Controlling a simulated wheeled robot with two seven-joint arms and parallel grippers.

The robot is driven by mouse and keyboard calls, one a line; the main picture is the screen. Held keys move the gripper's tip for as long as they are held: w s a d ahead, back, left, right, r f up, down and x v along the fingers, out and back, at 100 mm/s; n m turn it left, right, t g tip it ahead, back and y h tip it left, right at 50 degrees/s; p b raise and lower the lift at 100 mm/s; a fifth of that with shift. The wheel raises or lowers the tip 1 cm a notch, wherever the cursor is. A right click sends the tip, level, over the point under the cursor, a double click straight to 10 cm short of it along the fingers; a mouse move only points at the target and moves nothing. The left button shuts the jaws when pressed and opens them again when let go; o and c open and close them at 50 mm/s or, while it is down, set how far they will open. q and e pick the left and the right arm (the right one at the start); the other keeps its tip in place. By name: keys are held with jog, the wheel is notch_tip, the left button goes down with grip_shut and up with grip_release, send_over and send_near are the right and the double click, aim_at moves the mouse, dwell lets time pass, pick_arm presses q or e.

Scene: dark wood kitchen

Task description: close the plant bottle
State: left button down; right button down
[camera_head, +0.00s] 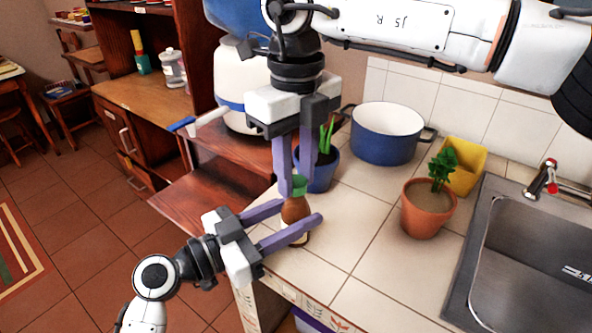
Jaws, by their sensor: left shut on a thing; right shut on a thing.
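The plant bottle (294,210) is a small brown bottle near the front left edge of the tiled counter. A green cap (299,183) sits at its top, between the purple fingers of my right gripper (294,185), which comes down from above and is shut on it. My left gripper (304,214) reaches in from the lower left, with its purple fingers on both sides of the brown body. Whether the cap is seated on the neck or just above it is too small to tell.
Behind the bottle stand a blue pot with a green plant (322,171) and a blue cooking pot (384,140). A terracotta pot (425,217), a yellow container (466,168) and a sink (530,250) are to the right. Bare tiles (372,284) lie in front.

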jog(key=shift+m, duration=0.3)
jog(key=c, duration=1.4)
grip_release()
jog(key=shift+r, duration=2.3)
jog(key=shift+c, duration=0.3)
jog(key=n, duration=0.1)
jog(key=r+n, duration=0.1)
jog(key=n, duration=0.1)
jog(key=shift+r, duration=0.25)
jog(key=r+n, duration=0.1)
jog(key=n, duration=0.1)
jog(key=r+n, duration=0.1)
jog(key=n, duration=0.1)
jog(key=shift+n, duration=0.3)
